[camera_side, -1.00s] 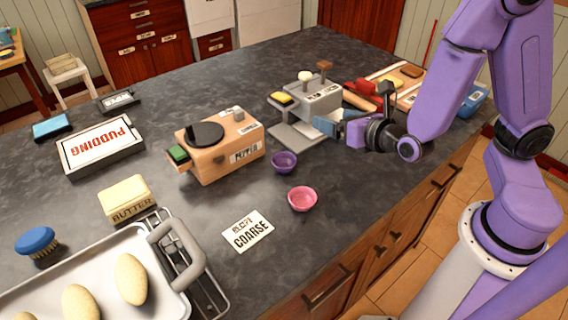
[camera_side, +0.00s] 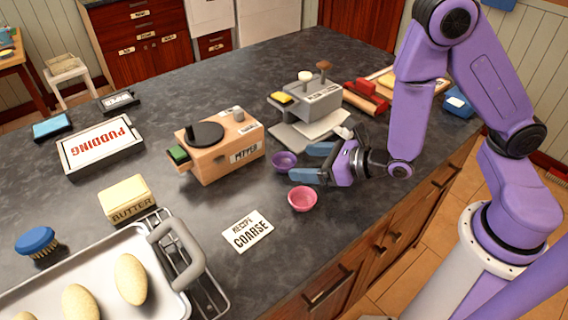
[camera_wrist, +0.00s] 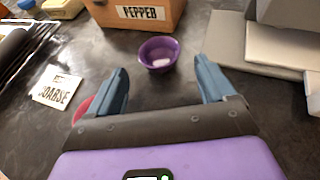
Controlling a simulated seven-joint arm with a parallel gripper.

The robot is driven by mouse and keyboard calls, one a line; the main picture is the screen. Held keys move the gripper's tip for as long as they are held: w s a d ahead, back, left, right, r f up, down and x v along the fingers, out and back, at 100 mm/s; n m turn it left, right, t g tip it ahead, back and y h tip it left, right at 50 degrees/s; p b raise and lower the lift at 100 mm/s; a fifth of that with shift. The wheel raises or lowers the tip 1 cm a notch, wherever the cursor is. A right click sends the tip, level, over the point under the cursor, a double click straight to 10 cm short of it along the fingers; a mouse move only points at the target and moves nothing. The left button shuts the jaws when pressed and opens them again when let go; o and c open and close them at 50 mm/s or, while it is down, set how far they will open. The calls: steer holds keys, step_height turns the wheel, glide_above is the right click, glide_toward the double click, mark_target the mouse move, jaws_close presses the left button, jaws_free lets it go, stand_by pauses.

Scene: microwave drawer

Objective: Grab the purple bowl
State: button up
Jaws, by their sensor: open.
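The purple bowl (camera_side: 284,161) stands upright on the dark counter in the side view, just left of my gripper. It also shows in the wrist view (camera_wrist: 158,54), ahead of the fingertips and between their lines, with a pale spot inside. My gripper (camera_side: 312,162) is low over the counter with its two blue fingers apart, pointing at the bowl. In the wrist view the gripper (camera_wrist: 162,80) is open and empty, and the bowl lies just beyond the tips, apart from them.
A pink bowl (camera_side: 302,198) sits close beside my near finger. A wooden box (camera_side: 222,150) stands behind the purple bowl, and a grey appliance (camera_side: 312,100) stands farther back. A card reading COARSE (camera_side: 247,231) lies flat in front. A tray (camera_side: 150,270) holds egg-shaped items.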

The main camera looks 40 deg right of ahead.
mark_target(278, 161)
steer(key=shift+x, duration=2.65)
steer(key=shift+c, duration=0.3)
steer(key=c, duration=1)
